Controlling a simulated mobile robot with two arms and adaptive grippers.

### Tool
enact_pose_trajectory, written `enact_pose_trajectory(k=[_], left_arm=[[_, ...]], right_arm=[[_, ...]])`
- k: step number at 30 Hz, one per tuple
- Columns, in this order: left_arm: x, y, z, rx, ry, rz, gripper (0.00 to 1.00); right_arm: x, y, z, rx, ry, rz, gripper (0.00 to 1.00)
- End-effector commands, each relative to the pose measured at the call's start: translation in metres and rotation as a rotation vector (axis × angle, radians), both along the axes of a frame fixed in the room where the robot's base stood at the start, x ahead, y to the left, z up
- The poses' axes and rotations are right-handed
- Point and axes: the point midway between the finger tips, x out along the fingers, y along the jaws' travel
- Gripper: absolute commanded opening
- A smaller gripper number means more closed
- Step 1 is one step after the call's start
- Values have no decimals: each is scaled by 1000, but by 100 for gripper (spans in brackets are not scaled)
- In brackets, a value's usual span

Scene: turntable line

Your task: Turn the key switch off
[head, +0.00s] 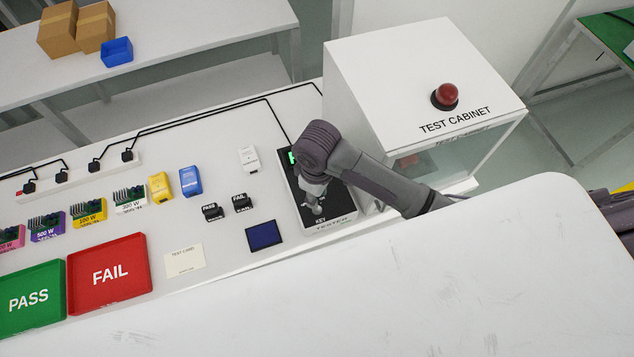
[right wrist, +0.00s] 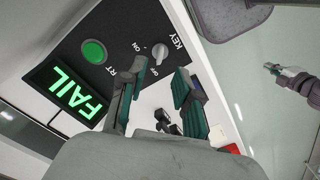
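The black tester (head: 338,205) stands on the bench beside the test cabinet, with my right gripper (head: 314,203) low over its near end. In the right wrist view its key switch (right wrist: 160,51) is a small pale knob beside the word KEY. My right gripper (right wrist: 160,75) is open there, its two fingers apart and empty, with the knob just beyond the fingertips. I cannot tell which mark the knob points at. The display (right wrist: 68,92) reads FAIL in green. A dark arm end, likely my left gripper (right wrist: 281,71), shows small at the right; its fingers are unclear.
A green button (right wrist: 94,52) sits beside the key. The test cabinet (head: 420,75) with a red lamp (head: 445,95) stands right of the tester. A blue-screened item (head: 264,235), test card (head: 184,259) and FAIL tray (head: 108,275) lie to the left.

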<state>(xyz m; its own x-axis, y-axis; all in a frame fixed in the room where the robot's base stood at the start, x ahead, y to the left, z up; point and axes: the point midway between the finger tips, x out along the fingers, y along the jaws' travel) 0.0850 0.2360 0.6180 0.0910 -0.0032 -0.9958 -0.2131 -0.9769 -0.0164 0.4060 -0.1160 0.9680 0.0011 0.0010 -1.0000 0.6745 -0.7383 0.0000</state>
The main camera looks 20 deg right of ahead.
Motion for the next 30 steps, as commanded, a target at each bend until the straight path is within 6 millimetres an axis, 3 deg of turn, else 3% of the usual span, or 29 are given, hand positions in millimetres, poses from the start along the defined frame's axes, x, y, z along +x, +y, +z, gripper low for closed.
enact_pose_trajectory(k=[6,11,30], left_arm=[[1,0,0,0,-1,0,0],[1,0,0,0,-1,0,0],[1,-1,0,-1,-1,0,0]], right_arm=[[1,0,43,0,-4,0,33],[0,0,59,0,-1,0,33],[0,0,63,0,0,0,33]])
